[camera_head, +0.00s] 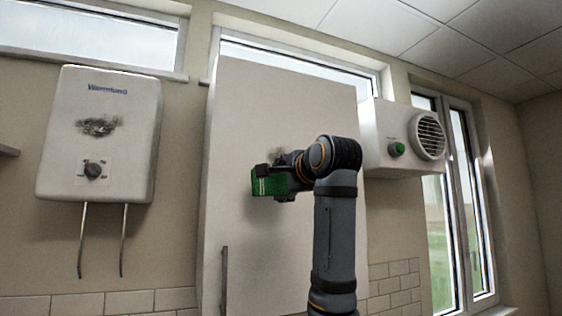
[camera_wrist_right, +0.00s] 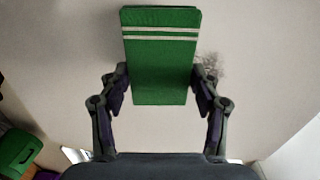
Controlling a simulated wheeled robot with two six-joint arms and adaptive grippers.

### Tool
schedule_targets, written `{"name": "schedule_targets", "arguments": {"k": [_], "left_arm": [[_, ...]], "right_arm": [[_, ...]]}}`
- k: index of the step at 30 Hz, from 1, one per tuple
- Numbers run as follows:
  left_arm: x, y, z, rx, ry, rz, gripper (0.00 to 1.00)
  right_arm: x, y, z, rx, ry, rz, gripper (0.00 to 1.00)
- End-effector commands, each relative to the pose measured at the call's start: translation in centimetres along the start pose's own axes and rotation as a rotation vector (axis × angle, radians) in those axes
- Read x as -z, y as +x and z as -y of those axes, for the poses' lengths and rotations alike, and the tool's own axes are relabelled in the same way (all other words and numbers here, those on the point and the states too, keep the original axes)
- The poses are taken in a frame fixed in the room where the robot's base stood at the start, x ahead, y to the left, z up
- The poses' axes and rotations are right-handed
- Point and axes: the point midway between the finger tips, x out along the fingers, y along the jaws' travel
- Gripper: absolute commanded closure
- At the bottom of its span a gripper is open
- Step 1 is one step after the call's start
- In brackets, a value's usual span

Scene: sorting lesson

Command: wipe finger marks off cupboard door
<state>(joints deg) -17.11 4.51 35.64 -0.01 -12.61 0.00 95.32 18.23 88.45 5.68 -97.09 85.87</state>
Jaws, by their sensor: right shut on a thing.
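The cupboard door (camera_head: 232,180) is a tall pale panel with a vertical handle (camera_head: 224,280) at its lower left. A grey smudge of finger marks (camera_head: 278,154) shows on it, partly hidden behind my right gripper (camera_head: 284,178). The right gripper is shut on a green cloth pad (camera_head: 266,184) with pale stripes, held in front of the door. In the right wrist view the green pad (camera_wrist_right: 162,70) sits between the two fingers, and the marks (camera_wrist_right: 210,68) show just right of it. I cannot tell whether the pad touches the door. My left gripper is not in view.
A white water heater (camera_head: 100,150) with a dark smudge and a knob hangs at the left, pipes below. A white vent unit (camera_head: 395,130) with a green knob is right of the door. Windows (camera_head: 465,200) stand at the far right. Tiles line the lower wall.

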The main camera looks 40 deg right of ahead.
Motion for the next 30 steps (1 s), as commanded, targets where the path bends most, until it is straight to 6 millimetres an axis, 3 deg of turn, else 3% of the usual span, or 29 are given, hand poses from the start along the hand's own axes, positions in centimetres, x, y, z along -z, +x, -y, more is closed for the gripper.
{"name": "schedule_targets", "arguments": {"k": [1, 4, 11, 30], "left_arm": [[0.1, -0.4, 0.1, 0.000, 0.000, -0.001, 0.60], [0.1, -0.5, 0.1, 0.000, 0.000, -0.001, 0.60], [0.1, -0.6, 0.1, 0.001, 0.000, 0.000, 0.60], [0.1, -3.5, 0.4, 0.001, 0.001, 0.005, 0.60]], "right_arm": [[0.2, -1.0, 1.9, 0.022, 0.002, -0.006, 0.62], [0.4, -2.3, 4.0, 0.047, 0.001, -0.017, 0.62], [0.6, -2.9, 4.8, 0.057, -0.001, -0.023, 0.62], [0.7, 2.9, 5.2, 0.056, 0.000, -0.022, 0.62]]}}
